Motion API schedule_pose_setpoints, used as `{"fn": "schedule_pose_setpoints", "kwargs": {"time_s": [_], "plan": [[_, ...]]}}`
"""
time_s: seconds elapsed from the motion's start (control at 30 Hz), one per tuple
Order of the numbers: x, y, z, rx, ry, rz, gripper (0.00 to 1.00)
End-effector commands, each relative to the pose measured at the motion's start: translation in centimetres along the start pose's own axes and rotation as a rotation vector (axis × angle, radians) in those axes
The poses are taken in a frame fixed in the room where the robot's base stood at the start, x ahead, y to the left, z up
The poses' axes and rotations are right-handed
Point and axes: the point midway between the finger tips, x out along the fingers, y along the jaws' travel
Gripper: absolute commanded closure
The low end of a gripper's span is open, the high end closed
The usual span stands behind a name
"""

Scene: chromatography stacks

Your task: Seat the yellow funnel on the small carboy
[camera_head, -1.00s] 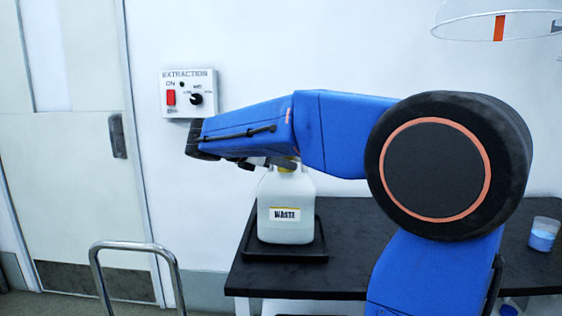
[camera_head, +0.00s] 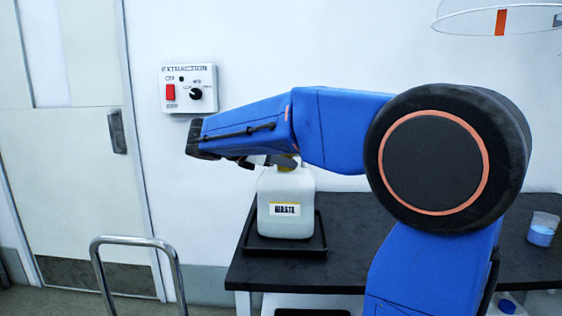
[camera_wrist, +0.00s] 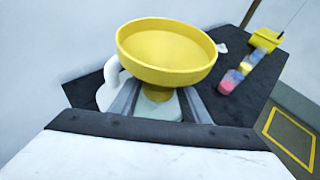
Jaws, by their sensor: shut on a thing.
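The yellow funnel (camera_wrist: 166,52) fills the middle of the wrist view, wide mouth up. My gripper (camera_wrist: 158,104) is shut on it below the bowl. A white carboy (camera_head: 286,205) labelled WASTE stands upright on a black tray (camera_head: 284,246); it is the only carboy I see in the head view. Part of its pale body and handle (camera_wrist: 107,92) shows under the funnel in the wrist view. In the head view, my gripper is at the carboy's top, and my arm hides most of the funnel. I cannot tell whether the stem is inside the neck.
The black bench (camera_head: 345,222) is clear around the tray on the near side. A beaker of blue liquid (camera_head: 543,230) stands at the right. A metal rail (camera_head: 135,241) is in front at the left. Small coloured items (camera_wrist: 235,76) lie at the wrist view's right.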

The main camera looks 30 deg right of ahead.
Motion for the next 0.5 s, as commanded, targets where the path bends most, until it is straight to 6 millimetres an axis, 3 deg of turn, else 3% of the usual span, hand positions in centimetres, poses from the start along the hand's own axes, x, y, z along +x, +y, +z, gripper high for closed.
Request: {"fn": "schedule_pose_setpoints", "kwargs": {"time_s": [0.03,0.1,0.13,0.5], "plan": [[0.0,0.0,0.02,0.0,0.0,0.0,0.56],[0.0,0.0,0.02,0.0,0.0,0.0,0.39],[0.0,0.0,0.02,0.0,0.0,0.0,0.36],[-0.4,0.04,0.0,0.0,0.0,0.001,0.36]]}}
